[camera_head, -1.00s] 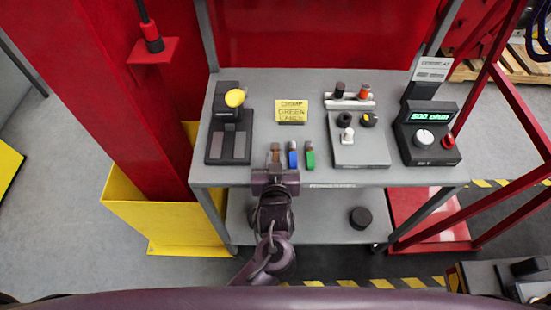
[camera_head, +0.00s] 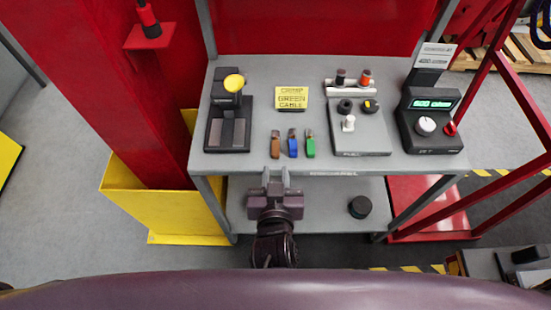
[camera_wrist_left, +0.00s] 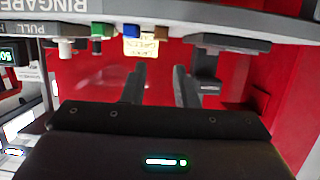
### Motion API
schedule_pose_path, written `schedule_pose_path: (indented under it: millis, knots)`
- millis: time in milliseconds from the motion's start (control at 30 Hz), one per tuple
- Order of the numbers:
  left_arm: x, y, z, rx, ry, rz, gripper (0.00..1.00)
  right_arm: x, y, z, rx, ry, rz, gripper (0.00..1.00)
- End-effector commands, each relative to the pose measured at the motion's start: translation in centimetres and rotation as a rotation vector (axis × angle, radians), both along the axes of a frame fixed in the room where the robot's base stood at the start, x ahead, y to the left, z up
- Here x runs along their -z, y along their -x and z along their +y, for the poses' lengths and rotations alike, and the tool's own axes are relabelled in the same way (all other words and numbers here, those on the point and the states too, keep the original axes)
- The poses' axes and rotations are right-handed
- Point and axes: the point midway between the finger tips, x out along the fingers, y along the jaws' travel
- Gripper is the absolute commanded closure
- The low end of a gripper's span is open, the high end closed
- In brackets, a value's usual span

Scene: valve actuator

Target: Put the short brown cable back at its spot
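The short brown cable (camera_head: 275,145) lies on the grey table top near its front edge, left of a blue one (camera_head: 293,145) and a green one (camera_head: 310,146). The three stand in a row, apart from each other. My left gripper (camera_head: 275,176) is just in front of the table edge, below the brown cable, with its fingers apart and nothing between them. In the left wrist view the gripper (camera_wrist_left: 160,75) is open too, and the brown cable (camera_wrist_left: 149,46) shows beyond the fingertips without touching them. My right gripper is not in view.
A yellow sign (camera_head: 291,98) stands behind the cables. A black device with a yellow knob (camera_head: 233,83) is to their left. A grey panel (camera_head: 360,135) with knobs and a meter (camera_head: 431,125) are to the right. A dark round part (camera_head: 360,207) sits on the lower shelf.

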Motion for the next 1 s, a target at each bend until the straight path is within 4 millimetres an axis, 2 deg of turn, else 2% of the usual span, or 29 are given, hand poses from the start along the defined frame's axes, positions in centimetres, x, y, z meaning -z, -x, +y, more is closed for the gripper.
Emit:
schedule_pose_path:
  millis: [100, 200, 433, 500, 567, 667, 767, 800, 867, 900, 967, 1000]
  knots:
    - [-0.4, 1.3, 0.0, 0.001, 0.000, 0.000, 0.73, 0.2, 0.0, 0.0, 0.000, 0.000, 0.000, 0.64]
    - [-0.5, 1.8, 0.0, 0.000, 0.000, 0.000, 0.73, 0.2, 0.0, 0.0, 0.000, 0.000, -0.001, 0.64]
    - [-0.6, 1.9, 0.0, -0.001, -0.001, 0.000, 0.73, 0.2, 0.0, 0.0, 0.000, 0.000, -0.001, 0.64]
    - [0.1, 1.8, -0.1, 0.008, -0.013, 0.006, 0.73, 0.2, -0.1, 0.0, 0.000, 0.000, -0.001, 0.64]
    - [1.8, 1.7, -0.2, 0.027, -0.041, 0.021, 0.73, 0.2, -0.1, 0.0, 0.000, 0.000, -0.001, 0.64]
    - [7.8, 1.4, -0.1, 0.088, -0.121, 0.083, 0.73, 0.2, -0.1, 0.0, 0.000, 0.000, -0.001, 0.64]
    - [17.0, 2.0, 1.8, 0.161, -0.216, 0.209, 0.73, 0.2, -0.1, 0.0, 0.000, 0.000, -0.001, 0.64]
    - [20.9, 2.6, 3.1, 0.186, -0.247, 0.272, 0.73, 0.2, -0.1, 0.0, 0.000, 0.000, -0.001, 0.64]
    - [26.3, 4.1, 5.5, 0.214, -0.280, 0.374, 0.73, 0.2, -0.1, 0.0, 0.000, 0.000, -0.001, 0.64]
    - [29.8, 5.4, 7.3, 0.227, -0.294, 0.446, 0.73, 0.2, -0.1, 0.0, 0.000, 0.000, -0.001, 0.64]
    - [34.5, 7.9, 10.3, 0.238, -0.306, 0.560, 0.73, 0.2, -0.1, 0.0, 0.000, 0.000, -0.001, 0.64]
    - [37.4, 9.9, 12.4, 0.243, -0.307, 0.639, 0.73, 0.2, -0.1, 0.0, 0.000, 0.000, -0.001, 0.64]
